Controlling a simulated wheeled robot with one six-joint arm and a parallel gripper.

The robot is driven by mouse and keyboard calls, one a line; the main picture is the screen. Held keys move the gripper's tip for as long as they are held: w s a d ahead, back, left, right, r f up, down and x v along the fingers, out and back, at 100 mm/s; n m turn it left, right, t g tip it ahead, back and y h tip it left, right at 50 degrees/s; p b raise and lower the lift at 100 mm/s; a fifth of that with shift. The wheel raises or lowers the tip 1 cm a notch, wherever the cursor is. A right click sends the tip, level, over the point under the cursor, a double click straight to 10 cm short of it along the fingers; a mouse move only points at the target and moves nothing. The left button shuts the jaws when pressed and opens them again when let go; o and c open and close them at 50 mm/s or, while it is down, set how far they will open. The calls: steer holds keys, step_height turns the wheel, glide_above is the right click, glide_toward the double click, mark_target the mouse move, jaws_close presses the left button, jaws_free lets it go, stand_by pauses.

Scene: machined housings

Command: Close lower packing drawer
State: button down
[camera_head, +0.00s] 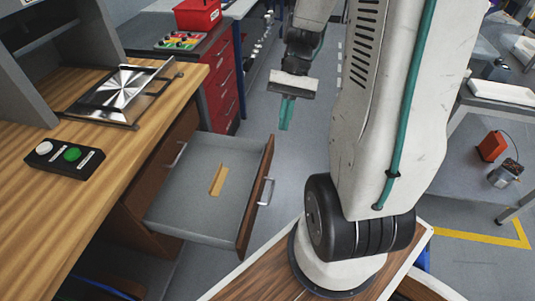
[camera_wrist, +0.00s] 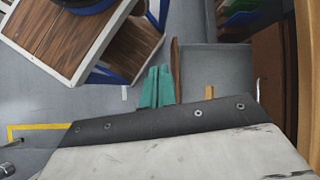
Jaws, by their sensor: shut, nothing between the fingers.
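The lower packing drawer stands pulled out from the wooden bench, its grey tray (camera_head: 190,205) open and its brown front panel (camera_head: 252,205) facing right. A metal handle (camera_head: 267,191) is on that front. A tan block (camera_head: 218,180) lies inside; it also shows in the wrist view (camera_wrist: 209,92). My gripper (camera_head: 286,126) has teal fingers, shut and empty, pointing down beyond the drawer's far front corner. In the wrist view the fingers (camera_wrist: 157,72) are just left of the drawer front (camera_wrist: 175,62), on its outer side; contact cannot be told.
A shut drawer with a handle (camera_head: 180,153) is in the bench above the open one. A red cabinet (camera_head: 222,85) stands behind. The bench top (camera_head: 130,130) holds a button box (camera_head: 64,158) and a metal fixture (camera_head: 125,88). Grey floor (camera_head: 285,155) is clear around my gripper.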

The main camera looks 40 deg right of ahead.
steer(key=w+d+f+m+t+y, duration=0.1)
steer(key=d+f+m+t+y, duration=0.15)
steer(key=d+f+m, duration=0.4)
steer(key=w+d+f+m+t+y, duration=0.1)
steer(key=d+f+t+y, duration=0.2)
steer(key=f, duration=0.6)
steer(key=m+t+h, duration=0.1)
steer(key=m+t, duration=1.2)
glide_toward(267, 160)
steer(key=x, duration=0.6)
steer(key=shift+w+f, duration=0.15)
steer(key=shift+w, duration=0.2)
steer(key=shift+w+a, duration=0.15)
